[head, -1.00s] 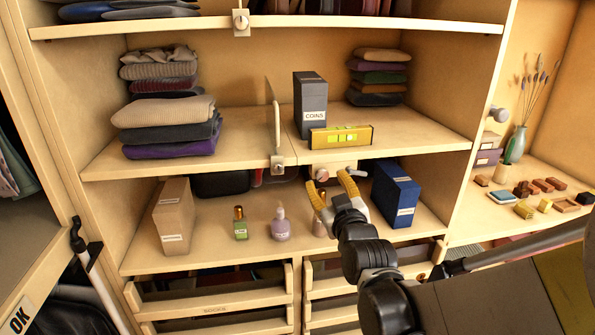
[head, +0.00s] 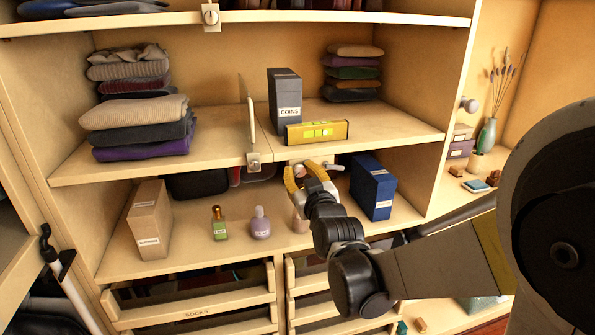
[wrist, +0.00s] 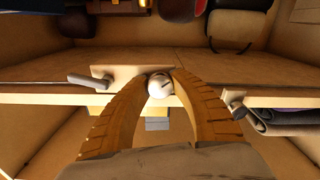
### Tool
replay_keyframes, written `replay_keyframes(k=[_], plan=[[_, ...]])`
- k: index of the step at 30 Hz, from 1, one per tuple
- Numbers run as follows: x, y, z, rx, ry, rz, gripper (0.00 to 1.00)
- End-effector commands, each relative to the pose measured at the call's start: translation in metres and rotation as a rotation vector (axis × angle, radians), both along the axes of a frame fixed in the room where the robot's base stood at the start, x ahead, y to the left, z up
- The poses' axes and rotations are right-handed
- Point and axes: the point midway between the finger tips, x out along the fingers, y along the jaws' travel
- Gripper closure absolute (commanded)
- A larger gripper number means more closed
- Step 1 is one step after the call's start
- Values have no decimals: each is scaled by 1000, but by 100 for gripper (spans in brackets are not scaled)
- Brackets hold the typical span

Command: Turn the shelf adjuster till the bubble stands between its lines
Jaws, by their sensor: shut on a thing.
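The yellow spirit level (head: 317,132) lies on the middle shelf (head: 390,128) in front of the COINS box, in the head view. Its yellow-green vial shows, but the bubble and lines are too small to read. My gripper (head: 304,173) is at the shelf's front edge, just below the level. In the wrist view my gripper (wrist: 162,80) is shut on a round, pale adjuster knob (wrist: 160,87) with a dark slot line. A metal plate (wrist: 118,74) with a lever-like pin sits beside the knob. In the head view my fingers largely hide the adjuster.
The COINS box (head: 285,98) stands behind the level, and an upright divider (head: 251,112) stands to its left. Below are a blue box (head: 373,187), a purple bottle (head: 260,223) and a green bottle (head: 219,225). Folded clothes (head: 140,126) fill the left side.

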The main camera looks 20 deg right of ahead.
Motion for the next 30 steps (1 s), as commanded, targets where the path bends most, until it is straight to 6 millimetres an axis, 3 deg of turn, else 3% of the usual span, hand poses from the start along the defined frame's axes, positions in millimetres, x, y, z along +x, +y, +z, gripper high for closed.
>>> replay_keyframes(k=[8, 17, 18, 20, 30], plan=[[0, 0, 0, 358, 0, 0, 100], [0, 0, 0, 388, 0, 0, 100], [0, 0, 0, 388, 0, 0, 67], [0, 0, 0, 388, 0, 0, 49], [-2, 0, 0, 387, 0, 0, 48]])
